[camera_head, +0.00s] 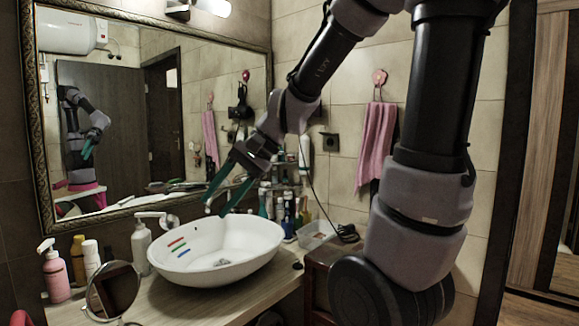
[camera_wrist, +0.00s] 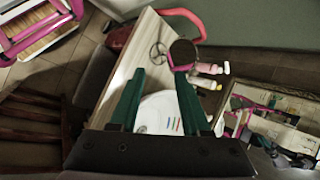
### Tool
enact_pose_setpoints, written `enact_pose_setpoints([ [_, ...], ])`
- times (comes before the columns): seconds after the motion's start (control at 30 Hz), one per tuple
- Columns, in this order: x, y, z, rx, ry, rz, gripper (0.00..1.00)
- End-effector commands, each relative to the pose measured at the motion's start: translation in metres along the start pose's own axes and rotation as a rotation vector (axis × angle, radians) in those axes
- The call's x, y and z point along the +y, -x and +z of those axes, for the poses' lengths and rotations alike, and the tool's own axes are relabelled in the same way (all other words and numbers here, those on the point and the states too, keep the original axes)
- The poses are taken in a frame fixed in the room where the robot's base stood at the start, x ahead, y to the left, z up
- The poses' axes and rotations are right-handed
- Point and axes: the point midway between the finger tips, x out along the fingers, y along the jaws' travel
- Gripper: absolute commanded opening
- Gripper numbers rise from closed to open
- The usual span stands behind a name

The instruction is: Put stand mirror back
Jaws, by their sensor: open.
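The stand mirror (camera_head: 113,290) is a round mirror with a dark face, upright on the near left end of the counter; its lower part is cut off by the picture edge. In the wrist view the round mirror (camera_wrist: 183,53) shows beyond the fingertips, slightly right of middle. My gripper (camera_head: 214,209) has green fingers, spread apart and empty, pointing down-left above the white basin. The mirror stands apart from it, to the lower left. In the wrist view my gripper (camera_wrist: 160,73) also shows an empty gap, with the basin (camera_wrist: 157,108) between the fingers.
The vessel basin (camera_head: 252,264) takes up the middle of the wooden counter (camera_head: 168,302). Several bottles, including a pink one (camera_head: 54,275), stand behind the stand mirror. More bottles (camera_head: 288,218) stand right of the basin. A large framed wall mirror (camera_head: 120,70) rises behind.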

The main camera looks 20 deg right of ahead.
Motion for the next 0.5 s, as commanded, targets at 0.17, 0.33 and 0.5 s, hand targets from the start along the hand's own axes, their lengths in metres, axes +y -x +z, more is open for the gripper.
enact_pose_setpoints([
  [0.17,0.034,0.067,-0.001,0.283,0.208,0.091,0.47],
  [0.33,0.058,0.115,-0.003,0.501,0.331,0.171,0.47],
  [0.5,0.069,0.138,-0.003,0.606,0.385,0.214,0.47],
])
